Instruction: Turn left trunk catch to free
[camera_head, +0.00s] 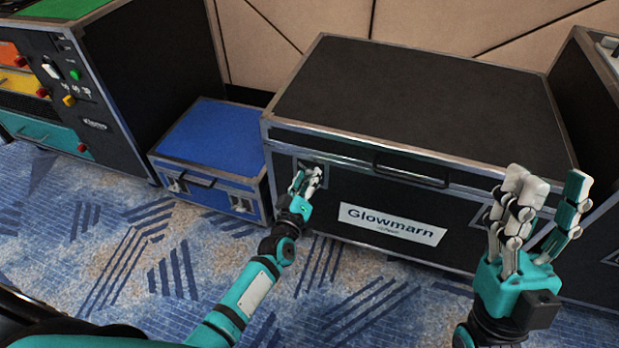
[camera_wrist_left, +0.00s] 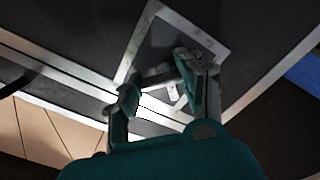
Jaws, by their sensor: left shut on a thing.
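The black trunk (camera_head: 440,100) with metal edges and a "Glowmarn" label (camera_head: 392,224) stands on the carpet against the wall. Its left catch sits in a recessed metal plate (camera_head: 313,165) on the front, mostly hidden behind my left gripper (camera_head: 306,182). In the left wrist view the square plate (camera_wrist_left: 148,32) frames a small metal catch (camera_wrist_left: 176,92) between the fingers of my left gripper (camera_wrist_left: 158,92), which is shut on it. The catch's exact turn angle is hard to tell. My right gripper (camera_head: 545,205) is raised in front of the trunk's right side, fingers spread and empty.
A blue case (camera_head: 213,139) stands left of the trunk, and a black cabinet with coloured drawers (camera_head: 45,132) beyond it. Another dark case (camera_head: 600,75) is at the right. A handle (camera_head: 411,170) is on the trunk's front. Patterned carpet in front is clear.

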